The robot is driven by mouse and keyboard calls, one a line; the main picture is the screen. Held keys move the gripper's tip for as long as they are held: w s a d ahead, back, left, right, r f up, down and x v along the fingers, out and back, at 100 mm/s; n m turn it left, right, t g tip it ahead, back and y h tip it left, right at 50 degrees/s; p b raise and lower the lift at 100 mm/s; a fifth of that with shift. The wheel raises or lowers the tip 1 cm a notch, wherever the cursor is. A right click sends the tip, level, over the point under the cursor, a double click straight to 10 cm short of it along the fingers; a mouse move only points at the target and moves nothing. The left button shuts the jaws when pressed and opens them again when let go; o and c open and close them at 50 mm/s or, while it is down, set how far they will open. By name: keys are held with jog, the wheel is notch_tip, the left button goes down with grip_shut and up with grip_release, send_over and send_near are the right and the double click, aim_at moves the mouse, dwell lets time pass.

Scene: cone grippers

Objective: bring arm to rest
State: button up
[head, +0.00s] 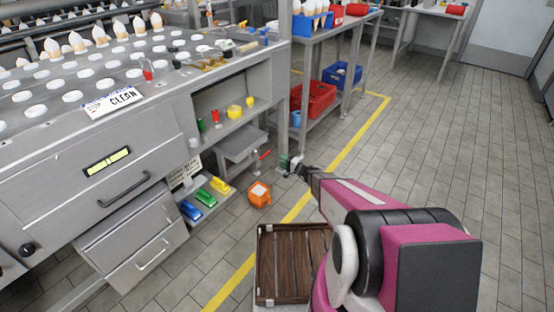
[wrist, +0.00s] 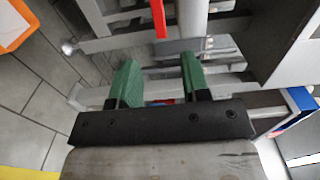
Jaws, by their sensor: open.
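My gripper (head: 292,165) is at the end of my pink and black arm, reaching forward near the corner leg of the metal workstation (head: 130,175). In the wrist view my gripper (wrist: 157,75) shows two green fingers standing well apart on a black mount. Nothing is held between them. Metal frame bars, a grey post and a red strip lie beyond the fingers.
An orange box-like object (head: 259,194) stands on the floor left of my gripper. A brown slatted crate (head: 282,262) is close to my base. A rack with a red bin (head: 316,99) and a blue bin (head: 342,75) stands behind. The tiled floor at right is clear.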

jog(key=shift+s+d, duration=0.3)
jog(key=shift+d, duration=0.05)
jog(key=s+r+n+g+h, duration=0.25)
jog(key=s+r+g, duration=0.25)
jog(key=s, duration=0.3)
jog(key=s+r+n+g+h, duration=0.2)
jog(key=s+r+n+g, duration=0.2)
jog(key=s+r, duration=0.3)
jog(key=s+d+r+g+h, duration=0.1)
jog(key=s+d+r+h, duration=0.3)
jog(key=s+d+h, duration=0.1)
jog(key=s+d+r+g+h, duration=0.1)
jog(key=s+d+r+h, duration=0.3)
jog(key=s+d, duration=0.3)
jog(key=s+n, duration=0.1)
jog(key=s, duration=0.1)
jog(key=shift+s+r+h, duration=0.2)
jog(key=shift+s+h, duration=0.15)
